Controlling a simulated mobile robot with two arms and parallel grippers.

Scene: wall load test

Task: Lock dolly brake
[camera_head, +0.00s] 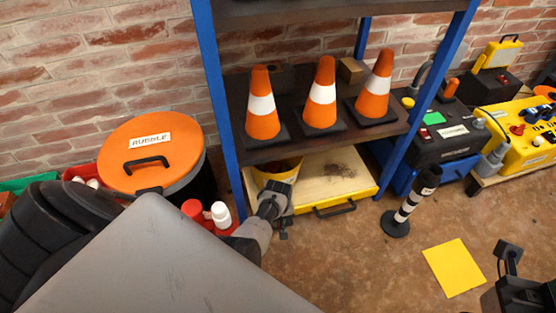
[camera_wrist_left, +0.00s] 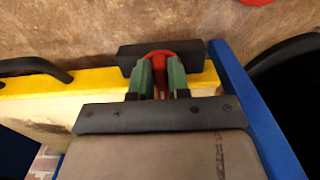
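The dolly is a low wooden board with a yellow edge (camera_head: 365,193) and a black handle under the shelf; its yellow edge also shows in the left wrist view (camera_wrist_left: 95,78). My left gripper (camera_head: 272,205) is low at the dolly's front left corner. In the left wrist view, the fingers of my left gripper (camera_wrist_left: 160,80) stand close together on either side of a red lever (camera_wrist_left: 160,55) at the dolly's edge, beside a black block (camera_wrist_left: 215,62). Their contact is partly hidden. My right gripper (camera_head: 515,285) is partly in view at the lower right; its fingers are unclear.
A blue-posted shelf (camera_head: 260,153) with three orange cones stands above the dolly. An orange-lidded rubble bin (camera_head: 120,140) and red and white bottles (camera_head: 220,214) are at left. A striped post (camera_head: 408,205) and yellow sheet (camera_head: 455,268) are at right. The middle floor is clear.

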